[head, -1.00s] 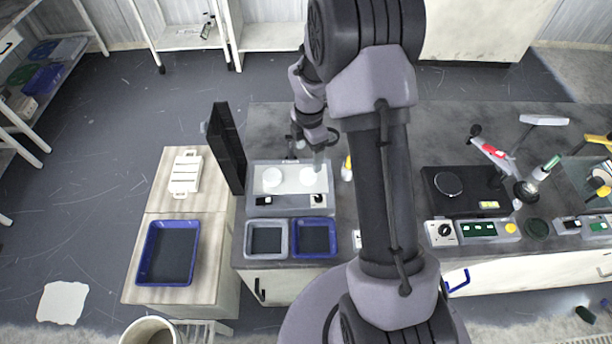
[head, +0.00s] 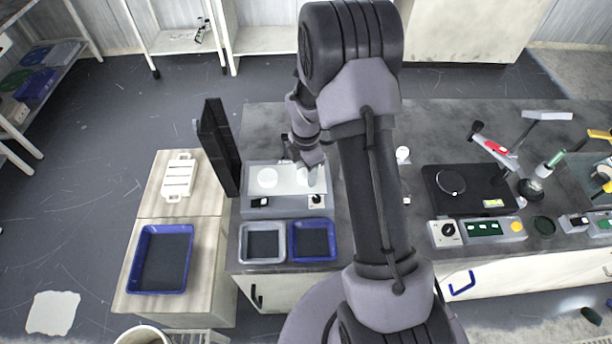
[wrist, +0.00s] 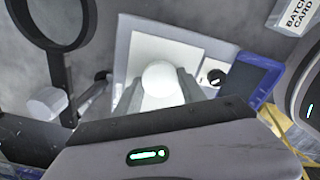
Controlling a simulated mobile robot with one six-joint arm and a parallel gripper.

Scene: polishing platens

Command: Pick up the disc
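A white round disc (wrist: 162,78) lies on the pale top plate (wrist: 150,48) of a grey polishing unit in the wrist view. My gripper (wrist: 161,88) has its two grey fingers apart, one on each side of this disc. The fingertips look very near its edges, but I cannot tell whether they press on it. In the head view my gripper (head: 309,176) is low over the right part of the plate (head: 288,190) and covers much of the disc there.
A tall black panel (head: 217,147) stands just left of the unit. A grey tray (head: 262,257) and a blue tray (head: 312,257) lie in front. A white bottle-like item (head: 402,155) stands right of my arm. A black plate device (head: 468,204) is farther right.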

